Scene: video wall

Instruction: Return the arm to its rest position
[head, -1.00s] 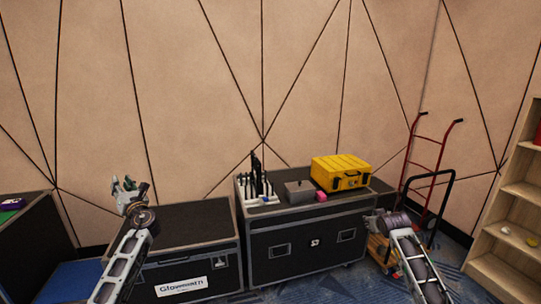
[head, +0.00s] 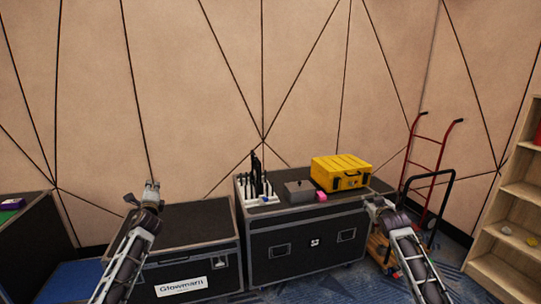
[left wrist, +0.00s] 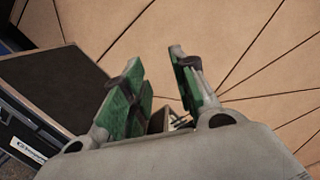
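My left gripper (head: 152,186) stands above the low black case at the left, pointing up and away toward the wall. In the left wrist view its two green-padded fingers (left wrist: 157,75) are apart with no object between them, so it is open and empty. My right gripper (head: 371,200) is at the right, in front of the right end of the taller black case. It is small and partly hidden by its own wrist, so I cannot tell if it is open.
The low case (head: 195,225) and taller case (head: 305,245) stand along the wall. The taller one bears a yellow case (head: 340,172), a grey box (head: 299,191), a pink block (head: 321,196) and a rack (head: 262,199). A red hand truck (head: 428,170) and shelf (head: 510,220) stand right.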

